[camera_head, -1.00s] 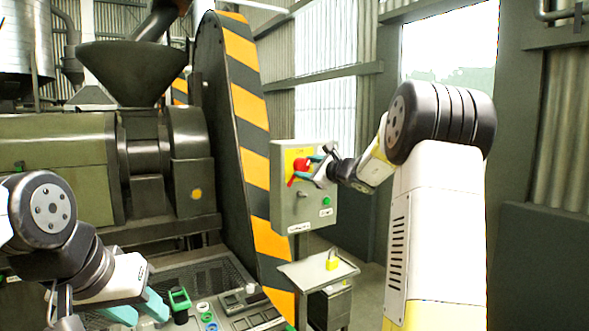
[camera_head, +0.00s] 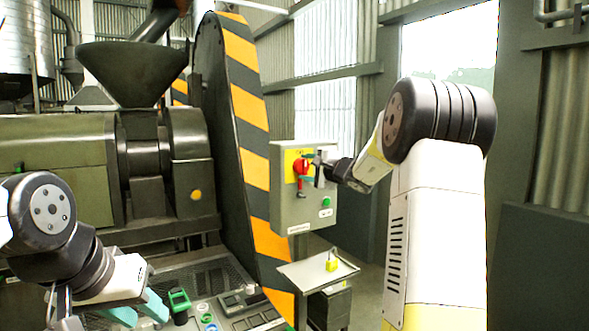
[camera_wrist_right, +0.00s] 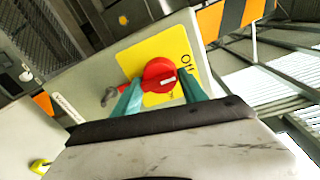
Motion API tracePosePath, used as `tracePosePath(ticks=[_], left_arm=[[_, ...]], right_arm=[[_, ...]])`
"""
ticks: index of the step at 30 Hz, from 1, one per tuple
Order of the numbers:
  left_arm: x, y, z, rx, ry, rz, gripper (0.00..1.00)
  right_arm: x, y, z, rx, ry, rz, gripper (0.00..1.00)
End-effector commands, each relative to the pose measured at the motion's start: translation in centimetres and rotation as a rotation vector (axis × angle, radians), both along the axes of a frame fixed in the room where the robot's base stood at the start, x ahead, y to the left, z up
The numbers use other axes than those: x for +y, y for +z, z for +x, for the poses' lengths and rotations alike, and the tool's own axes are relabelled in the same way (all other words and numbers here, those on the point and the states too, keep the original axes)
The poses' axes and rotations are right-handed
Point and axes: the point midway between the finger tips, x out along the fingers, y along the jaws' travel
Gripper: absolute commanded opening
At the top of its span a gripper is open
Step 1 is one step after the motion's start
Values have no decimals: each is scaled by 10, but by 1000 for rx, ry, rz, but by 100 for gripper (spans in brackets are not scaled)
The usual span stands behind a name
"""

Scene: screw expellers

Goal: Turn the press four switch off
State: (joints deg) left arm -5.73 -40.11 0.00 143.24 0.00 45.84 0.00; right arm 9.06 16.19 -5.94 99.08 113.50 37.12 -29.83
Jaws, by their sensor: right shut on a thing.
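A grey switch box (camera_head: 283,202) stands beside the striped guard and carries a red rotary switch (camera_head: 301,167) on a yellow plate (camera_head: 289,158). My right gripper (camera_head: 314,167) is at this switch. In the right wrist view its teal fingers (camera_wrist_right: 160,90) lie on either side of the red switch knob (camera_wrist_right: 158,72), shut on it. The yellow plate (camera_wrist_right: 178,50) there has lettering partly hidden by the knob and fingers. The box's lower label is too small to read. My left gripper (camera_head: 138,312) is at the lower left, fingers apart, with nothing seen between them.
A green button (camera_head: 326,202) sits low on the box. A small shelf (camera_head: 300,276) below holds a yellow padlock (camera_head: 332,264). A control panel (camera_head: 235,303) with several buttons is near my left gripper. The striped guard (camera_head: 247,130) stands close left of the box.

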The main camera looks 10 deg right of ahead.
Motion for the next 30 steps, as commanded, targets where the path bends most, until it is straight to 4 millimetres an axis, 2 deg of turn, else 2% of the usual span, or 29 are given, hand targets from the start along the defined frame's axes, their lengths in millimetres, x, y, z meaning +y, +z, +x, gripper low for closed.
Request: tracePosePath(ticks=[1, 12, 13, 15, 16, 26, 30], left_arm=[[0, 0, 0, 0, 0, 0, 36], [0, 0, 0, 0, 0, 0, 36], [0, 0, 0, 0, 0, 0, 36], [0, 0, 0, 0, 0, 0, 36], [0, 0, 0, 0, 0, 0, 36], [0, 0, 0, 0, 0, 0, 36], [0, 0, 0, 0, 0, 0, 36]], right_arm=[[-3, 5, 0, -9, -6, -4, 10], [-3, 6, 0, -12, -6, -8, 10], [-3, 6, 0, -12, -5, -8, 52], [-3, 5, 0, -11, -5, -7, 66], [-3, 5, 0, -11, -5, -7, 69], [-2, 3, -2, -6, -2, -6, 69], [-8, 5, -17, -7, -3, -6, 69]])
